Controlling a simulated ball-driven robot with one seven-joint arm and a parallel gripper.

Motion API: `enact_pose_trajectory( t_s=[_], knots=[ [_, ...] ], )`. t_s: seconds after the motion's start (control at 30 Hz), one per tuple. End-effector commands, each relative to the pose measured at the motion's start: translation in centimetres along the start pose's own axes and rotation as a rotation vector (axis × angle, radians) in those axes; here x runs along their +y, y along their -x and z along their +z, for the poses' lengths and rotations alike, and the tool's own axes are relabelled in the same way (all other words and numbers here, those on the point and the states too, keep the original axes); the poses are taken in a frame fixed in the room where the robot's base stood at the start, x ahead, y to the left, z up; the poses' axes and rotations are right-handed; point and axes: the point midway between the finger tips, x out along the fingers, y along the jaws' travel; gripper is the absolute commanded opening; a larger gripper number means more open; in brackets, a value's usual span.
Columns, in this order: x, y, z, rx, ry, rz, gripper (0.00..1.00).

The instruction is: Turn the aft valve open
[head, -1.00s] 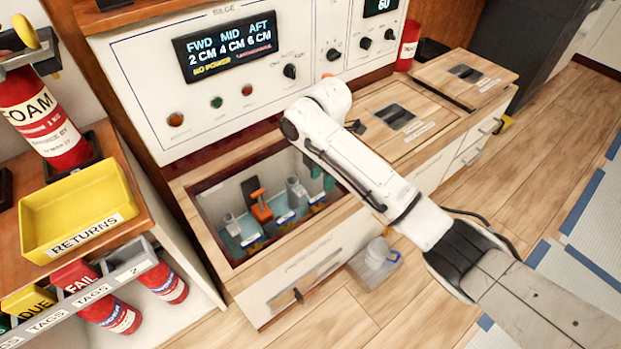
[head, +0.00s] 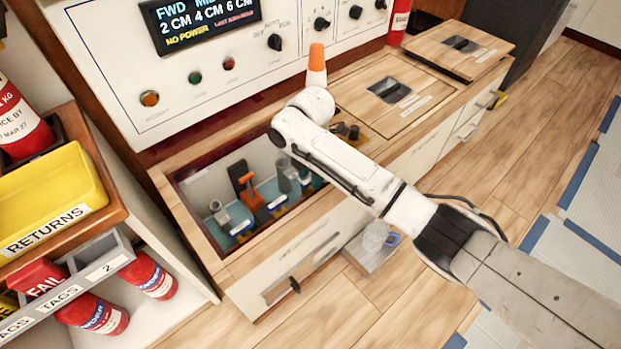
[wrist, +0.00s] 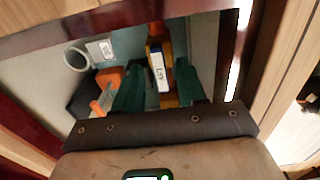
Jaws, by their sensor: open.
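The open bay (head: 190,235) in the wooden counter holds a row of grey fittings and an orange lever (head: 248,190). In the wrist view, a yellow piece with a white label reading AFT (wrist: 159,75), upside down, shows between my fingers. I take it to belong to the aft valve. My gripper (wrist: 158,82) has green fingers, open, one on each side of the yellow piece. I cannot tell whether they touch it. In the head view my arm hides most of the gripper and the aft end of the bay.
The bilge panel (head: 110,75) stands behind the bay and reads NO POWER. An orange-and-white object (head: 317,65) rises behind my arm. A closed wooden lid (head: 425,105) lies to the right. A yellow RETURNS tray (head: 60,165) and extinguishers are at left. The bay's rim surrounds my gripper.

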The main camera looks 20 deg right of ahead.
Motion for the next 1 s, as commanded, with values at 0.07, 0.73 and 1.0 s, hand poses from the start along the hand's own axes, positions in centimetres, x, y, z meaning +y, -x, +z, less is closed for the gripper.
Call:
enact_pose_trajectory(
  t_s=[0.07, 0.73, 1.0],
  knots=[
    [-0.01, -0.33, 0.01, 0.0, 0.0, 0.0, 0.4],
    [-0.01, -0.32, 0.0, 0.0, 0.0, 0.0, 0.02],
    [-0.01, -0.29, -0.01, 0.0, -0.001, 0.0, 0.0]
  ],
)
